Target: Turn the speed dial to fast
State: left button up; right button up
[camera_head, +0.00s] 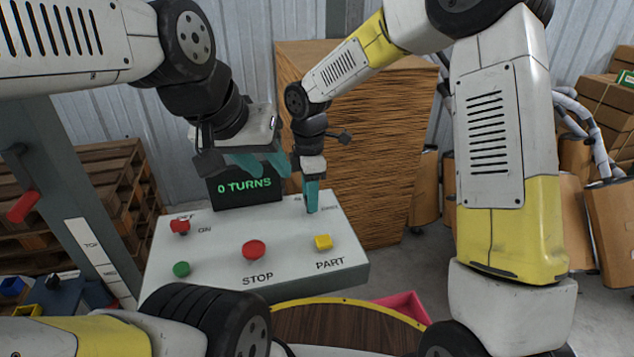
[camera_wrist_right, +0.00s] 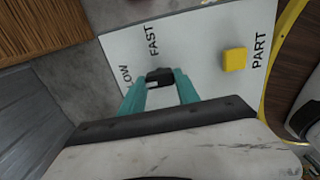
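The speed dial (camera_wrist_right: 160,78) is a small black knob on the white control panel (camera_head: 215,235). In the right wrist view it sits between the FAST label (camera_wrist_right: 153,40) and a partly hidden label ending in LOW (camera_wrist_right: 127,77). My right gripper (camera_head: 312,208) points down at the panel's back right. In the right wrist view its teal fingers (camera_wrist_right: 160,88) are apart, one on each side of the dial; whether they touch it is unclear. It hides the dial in the head view. My left gripper (camera_head: 262,164) is open and empty, above the display.
The display (camera_head: 244,189) reads 0 TURNS. The panel carries a red STOP button (camera_head: 254,250), a yellow PART button (camera_head: 323,242), a green button (camera_head: 181,269) and a red switch (camera_head: 180,227). A round wooden turntable (camera_head: 345,325) lies in front. A cardboard stack (camera_head: 375,150) stands behind.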

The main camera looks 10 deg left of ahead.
grip_shut()
jog(key=shift+m, duration=0.4)
jog(key=m, duration=0.3)
jog(key=shift+m, duration=0.3)
jog(key=m, duration=0.3)
jog(key=shift+m, duration=0.3)
jog(key=m, duration=0.5)
jog(key=shift+m, duration=2.5)
